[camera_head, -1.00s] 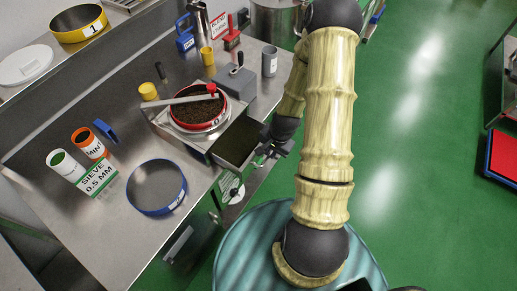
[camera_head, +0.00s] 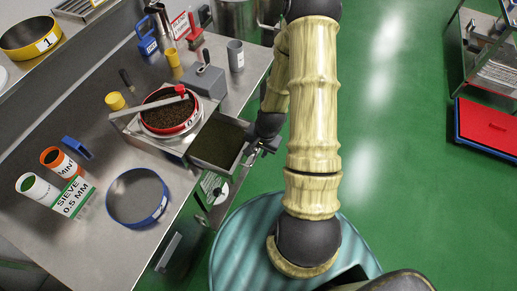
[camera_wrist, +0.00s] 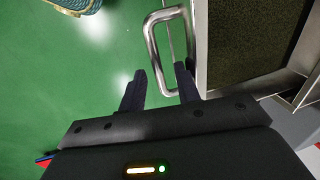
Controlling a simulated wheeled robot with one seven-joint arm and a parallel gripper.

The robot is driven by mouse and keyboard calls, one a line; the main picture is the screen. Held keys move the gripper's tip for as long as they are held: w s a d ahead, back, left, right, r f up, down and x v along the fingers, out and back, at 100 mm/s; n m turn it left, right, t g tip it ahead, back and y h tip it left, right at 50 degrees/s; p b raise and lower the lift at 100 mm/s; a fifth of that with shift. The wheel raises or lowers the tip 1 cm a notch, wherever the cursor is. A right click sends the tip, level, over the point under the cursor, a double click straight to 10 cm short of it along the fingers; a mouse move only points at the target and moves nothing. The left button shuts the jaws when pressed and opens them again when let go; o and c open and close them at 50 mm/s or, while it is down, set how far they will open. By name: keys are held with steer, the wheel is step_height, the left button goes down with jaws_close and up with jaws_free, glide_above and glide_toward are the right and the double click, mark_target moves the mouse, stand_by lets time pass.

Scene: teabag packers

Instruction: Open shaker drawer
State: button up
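The shaker drawer (camera_head: 217,142) is a metal tray with dark tea in it, sticking out from under the shaker (camera_head: 168,112). It stands partly pulled out. In the wrist view, the drawer (camera_wrist: 245,45) lies at the upper right, and its metal loop handle (camera_wrist: 153,45) is near my fingertips. My gripper (camera_wrist: 160,75) has its two fingers apart, one on each side of the handle's near end, with a visible gap. The right finger is on the drawer side of the bar. In the head view, my gripper (camera_head: 262,146) is at the drawer's right edge, partly hidden by my arm.
Green floor is free right of the bench. A red tray (camera_head: 488,127) lies at far right.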

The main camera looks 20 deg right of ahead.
steer(key=shift+r, duration=0.15)
step_height(320, 180, up, 17)
steer(key=s+d, duration=0.2)
steer(key=shift+s+d+b, duration=0.15)
steer(key=shift+s+b, duration=0.15)
steer(key=shift+b, duration=0.15)
stand_by(0.3)
stand_by(0.4)
steer(key=s+a+r+n, duration=0.2)
steer(key=a+n, duration=0.2)
steer(key=n, duration=0.1)
steer(key=s+a+r+n+t+h, duration=0.1)
steer(key=a+r+n, duration=0.2)
steer(key=a+n, duration=0.1)
steer(key=shift+s+a+r+n, duration=0.25)
steer(key=shift+s+a+n, duration=0.15)
steer(key=shift+a, duration=0.2)
stand_by(2.1)
